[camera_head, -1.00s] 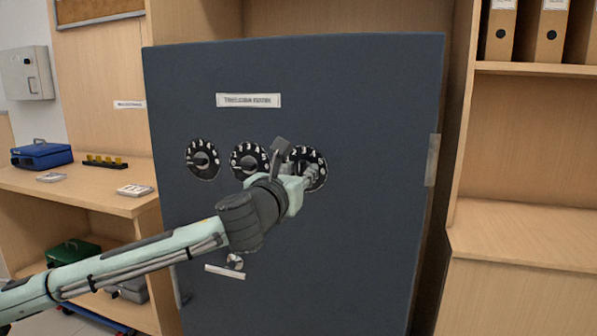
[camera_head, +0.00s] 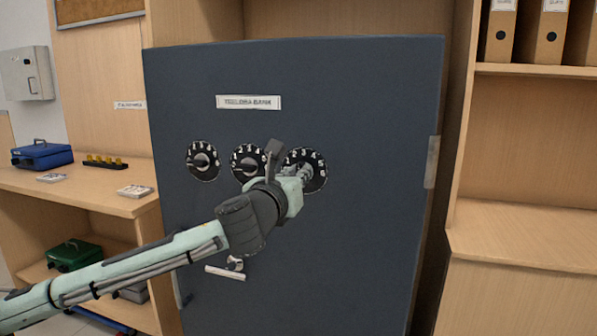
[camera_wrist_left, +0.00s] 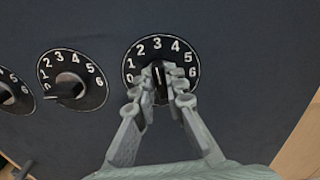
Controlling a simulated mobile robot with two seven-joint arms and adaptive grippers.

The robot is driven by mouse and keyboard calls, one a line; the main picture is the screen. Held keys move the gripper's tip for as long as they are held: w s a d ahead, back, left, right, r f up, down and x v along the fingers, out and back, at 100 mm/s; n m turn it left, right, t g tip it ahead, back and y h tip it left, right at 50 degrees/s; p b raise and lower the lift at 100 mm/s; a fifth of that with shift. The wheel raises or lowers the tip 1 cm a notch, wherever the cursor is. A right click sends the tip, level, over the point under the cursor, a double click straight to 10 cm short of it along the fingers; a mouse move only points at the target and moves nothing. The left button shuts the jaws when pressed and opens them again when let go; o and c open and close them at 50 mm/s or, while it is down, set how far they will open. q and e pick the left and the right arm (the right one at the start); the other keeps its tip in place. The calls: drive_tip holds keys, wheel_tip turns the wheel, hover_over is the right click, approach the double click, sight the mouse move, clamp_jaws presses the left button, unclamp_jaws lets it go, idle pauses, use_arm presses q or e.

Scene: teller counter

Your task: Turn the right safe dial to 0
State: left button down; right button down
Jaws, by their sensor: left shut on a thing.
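The right safe dial (camera_head: 318,165) is a round black disc with white numbers on the dark blue-grey safe door (camera_head: 370,120). In the head view my left gripper (camera_head: 304,175) covers the dial's lower left. My right gripper is not in view.
The middle dial (camera_head: 240,158) and left dial (camera_head: 202,160) sit in a row to the left. A handle (camera_head: 235,264) is below. A desk (camera_head: 100,196) stands left and shelves (camera_head: 520,235) right. Clear door surface lies right of the right dial.

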use_arm(q)
drive_tip(key=n+p, duration=0.1)
drive_tip(key=n, duration=0.4)
drive_tip(key=n+p, duration=0.1)
drive_tip(key=n, duration=0.5)
drive_tip(key=n+p, duration=0.1)
drive_tip(key=n, duration=0.4)
drive_tip(key=shift+w+a+f+n+p, duration=0.1)
drive_tip(key=shift+a+f+n+p, duration=0.2)
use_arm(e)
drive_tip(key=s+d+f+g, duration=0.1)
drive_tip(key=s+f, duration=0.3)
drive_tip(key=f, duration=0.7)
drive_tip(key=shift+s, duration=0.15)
use_arm(q)
drive_tip(key=c, duration=1.6)
unclamp_jaws()
drive_tip(key=shift+o, duration=0.2)
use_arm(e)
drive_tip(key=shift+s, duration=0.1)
